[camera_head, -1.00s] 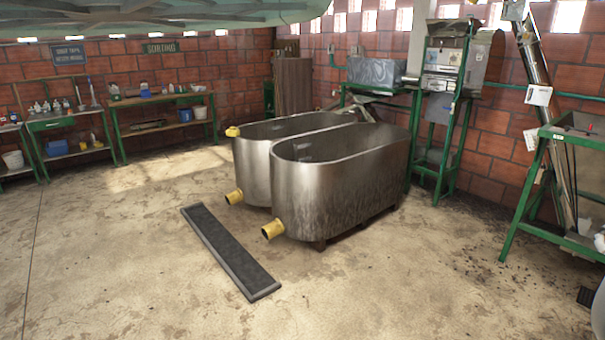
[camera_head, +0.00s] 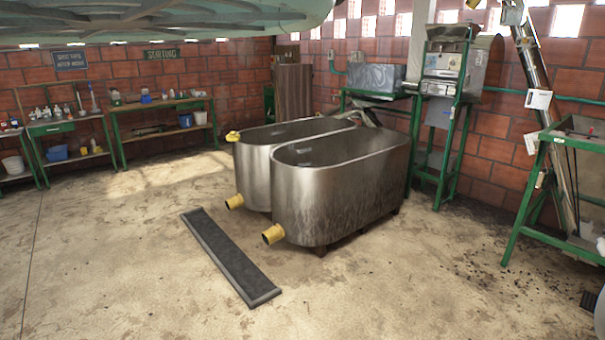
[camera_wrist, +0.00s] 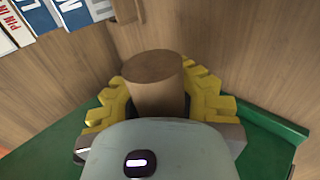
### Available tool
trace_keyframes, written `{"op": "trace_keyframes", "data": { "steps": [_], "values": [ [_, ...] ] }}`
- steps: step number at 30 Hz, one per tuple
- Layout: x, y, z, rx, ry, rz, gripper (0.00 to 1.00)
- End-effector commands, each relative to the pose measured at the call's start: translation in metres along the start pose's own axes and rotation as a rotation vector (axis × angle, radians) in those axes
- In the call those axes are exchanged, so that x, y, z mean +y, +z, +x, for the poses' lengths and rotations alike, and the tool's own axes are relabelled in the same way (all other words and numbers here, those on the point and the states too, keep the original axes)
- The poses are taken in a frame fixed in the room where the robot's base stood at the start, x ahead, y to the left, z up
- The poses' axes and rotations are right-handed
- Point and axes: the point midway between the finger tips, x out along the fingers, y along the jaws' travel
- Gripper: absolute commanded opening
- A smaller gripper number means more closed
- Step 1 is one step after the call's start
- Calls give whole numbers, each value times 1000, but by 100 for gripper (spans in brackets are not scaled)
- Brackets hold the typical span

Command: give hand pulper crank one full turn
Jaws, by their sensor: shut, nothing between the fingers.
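In the wrist view, a short brown wooden cylinder (camera_wrist: 153,80), which looks like a crank handgrip, stands in front of my gripper (camera_wrist: 158,100). The yellow ridged finger pads show on both sides of it. My gripper is shut but holds nothing; whether the pads touch the cylinder I cannot tell. The lower end of the cylinder is hidden behind my grey gripper body. The crank arm is not visible. In the head view my gripper is not visible, and I cannot pick out the hand pulper crank there.
The wrist view shows a wooden panel (camera_wrist: 240,45), blue and white signs (camera_wrist: 75,12) and a green surface (camera_wrist: 50,135). In the head view, metal tanks (camera_head: 340,190) fill the middle, with a dark floor grate (camera_head: 230,257) before them. A green-framed machine (camera_head: 443,85) stands behind. The left floor is open.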

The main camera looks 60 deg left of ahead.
Motion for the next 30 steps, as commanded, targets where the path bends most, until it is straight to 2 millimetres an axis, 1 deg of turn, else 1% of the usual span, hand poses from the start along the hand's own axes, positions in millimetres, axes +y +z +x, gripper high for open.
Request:
{"op": "trace_keyframes", "data": {
  "steps": [1,6,13,17,22,30],
  "values": [
    [7,2,0,-4,18,2,0],
    [14,2,1,-5,23,0,0],
    [16,2,2,-3,26,0,0],
    [22,2,5,-4,30,-1,0],
    [24,2,6,-1,33,1,0],
    [24,2,6,-1,33,2,29]
  ]
}}
